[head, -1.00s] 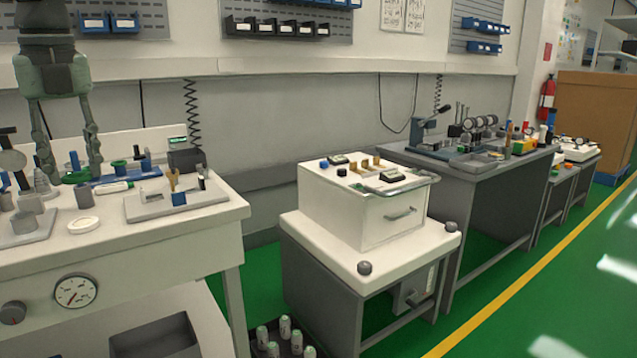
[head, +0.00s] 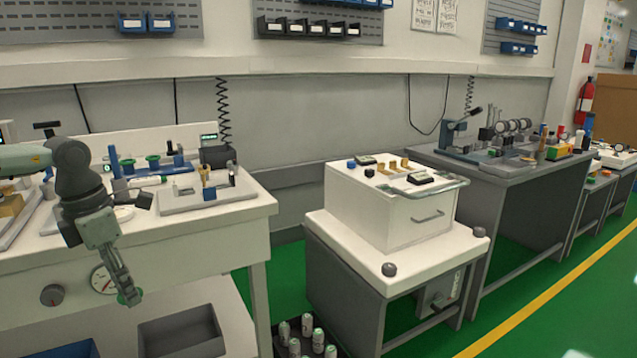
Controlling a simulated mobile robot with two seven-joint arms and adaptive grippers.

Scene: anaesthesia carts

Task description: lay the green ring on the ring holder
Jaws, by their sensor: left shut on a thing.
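My left gripper (head: 126,288) hangs in front of the left bench, below the level of its top, with its fingers pointing down. It is shut on a green ring (head: 131,297), which shows small at the fingertips and is partly covered by them. A blue rack (head: 168,171) with upright posts and green pieces stands on the bench top, behind and above the gripper. I cannot tell for certain whether this rack is the ring holder. My right gripper is not in view.
The left bench (head: 225,232) carries a grey plate (head: 205,199) with small fittings. A round gauge (head: 103,280) is on its front, beside my gripper. A white cart (head: 345,272) bearing a white box (head: 372,205) stands to the right. Green floor shows between them.

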